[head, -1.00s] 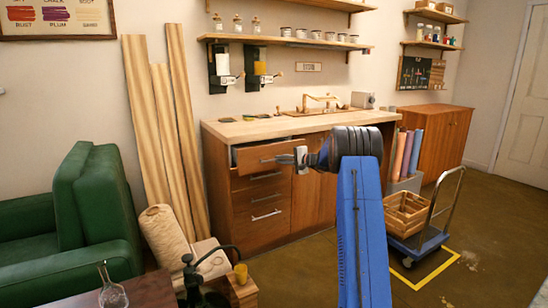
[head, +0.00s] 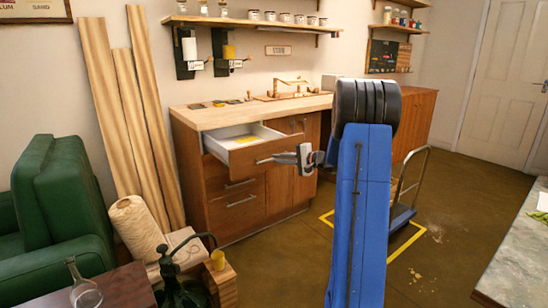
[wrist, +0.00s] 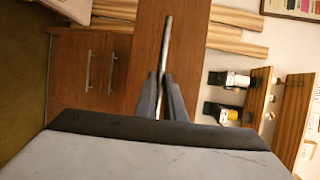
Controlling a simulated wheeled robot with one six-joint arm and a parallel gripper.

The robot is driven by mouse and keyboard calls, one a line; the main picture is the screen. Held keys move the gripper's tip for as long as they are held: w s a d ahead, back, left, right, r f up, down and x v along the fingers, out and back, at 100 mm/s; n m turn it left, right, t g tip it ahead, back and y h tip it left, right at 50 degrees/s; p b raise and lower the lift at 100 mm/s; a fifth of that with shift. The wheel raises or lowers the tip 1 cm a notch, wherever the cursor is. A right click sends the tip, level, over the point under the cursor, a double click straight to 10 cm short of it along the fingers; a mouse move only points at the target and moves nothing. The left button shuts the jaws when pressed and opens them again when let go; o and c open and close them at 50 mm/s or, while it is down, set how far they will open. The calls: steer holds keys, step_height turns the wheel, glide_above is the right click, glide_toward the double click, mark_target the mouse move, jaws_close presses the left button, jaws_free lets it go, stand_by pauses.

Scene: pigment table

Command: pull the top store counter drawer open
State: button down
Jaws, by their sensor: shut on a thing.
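The store counter (head: 225,200) stands against the back wall with a pale wooden top. Its top drawer (head: 255,158) is pulled well out, and its white inside shows with a yellow item (head: 247,139) in it. My gripper (head: 300,158) is at the drawer's front. In the wrist view my gripper (wrist: 163,90) has its two fingers closed around the metal bar handle (wrist: 167,45) of the drawer front (wrist: 147,40). The lower drawers (head: 240,200) are shut.
A green armchair (head: 60,205), a thread spool (head: 138,225) and leaning planks (head: 145,115) are at the left. A trolley (head: 405,210) stands at the right. A grey-topped table (head: 520,255) is at the right edge. Brown floor (head: 285,265) is open before the counter.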

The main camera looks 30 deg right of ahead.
steer(key=shift+s, duration=0.45)
steer(key=c, duration=1.8)
jaws_free()
steer(key=shift+c, duration=0.2)
steer(key=shift+d, duration=0.1)
steer(key=v, duration=1.7)
steer(key=shift+r, duration=0.15)
steer(key=shift+s, duration=0.15)
